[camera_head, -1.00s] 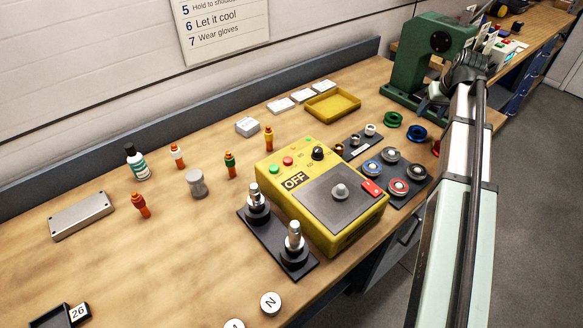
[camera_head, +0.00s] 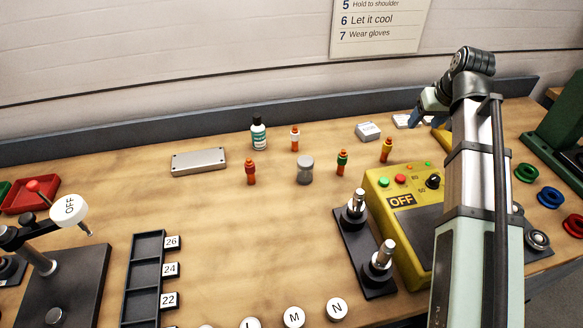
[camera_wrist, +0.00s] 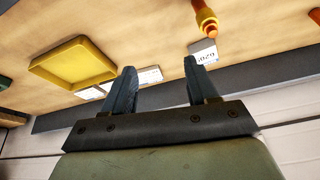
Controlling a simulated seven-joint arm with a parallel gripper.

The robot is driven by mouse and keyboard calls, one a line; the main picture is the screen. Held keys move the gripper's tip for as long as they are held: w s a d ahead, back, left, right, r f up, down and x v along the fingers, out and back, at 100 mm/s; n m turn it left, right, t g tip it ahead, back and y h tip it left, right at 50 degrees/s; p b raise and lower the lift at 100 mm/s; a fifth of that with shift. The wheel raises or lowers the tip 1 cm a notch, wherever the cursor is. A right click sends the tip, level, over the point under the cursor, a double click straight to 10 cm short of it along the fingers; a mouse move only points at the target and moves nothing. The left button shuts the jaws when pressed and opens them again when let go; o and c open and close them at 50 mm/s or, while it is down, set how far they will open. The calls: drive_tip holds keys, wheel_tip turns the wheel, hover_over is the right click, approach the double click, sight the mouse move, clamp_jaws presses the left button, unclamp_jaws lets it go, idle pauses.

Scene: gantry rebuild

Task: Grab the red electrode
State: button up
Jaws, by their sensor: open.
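Several small orange electrodes with differently coloured bands stand upright on the wooden bench. The one with a red band (camera_head: 250,172) is the leftmost, right of the grey metal box. The others have white (camera_head: 295,139), green (camera_head: 342,162) and yellow (camera_head: 386,150) bands. My gripper (camera_head: 417,119) is at the right, by the back of the bench, well away from the red one. In the wrist view, its two blue fingers (camera_wrist: 160,76) are apart with nothing held between them. The yellow-banded electrode (camera_wrist: 205,18) shows at the top there; the red one does not.
A yellow control box (camera_head: 405,215) stands at the right. A yellow tray (camera_wrist: 75,62) lies near my gripper.

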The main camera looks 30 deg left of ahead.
drive_tip(key=s+a+r+n, duration=0.2)
drive_tip(key=s+a+n, duration=0.2)
drive_tip(key=s+a, duration=1.05)
drive_tip(key=n+g+y, duration=0.1)
drive_tip(key=n+g, duration=0.1)
drive_tip(key=n, duration=0.1)
approach(249, 159)
drive_tip(key=x, duration=0.3)
drive_tip(key=d+x, duration=0.1)
drive_tip(key=x, duration=0.1)
drive_tip(key=shift+s+a+f, duration=0.1)
drive_tip(key=shift+f, duration=0.25)
drive_tip(key=shift+y, duration=0.3)
drive_tip(key=shift+a+x, duration=0.15)
drive_tip(key=shift+x, duration=1.15)
drive_tip(key=shift+a+x, duration=0.15)
drive_tip(key=shift+x, duration=1.15)
drive_tip(key=shift+r, duration=0.15)
drive_tip(key=shift+c, duration=0.5)
clamp_jaws()
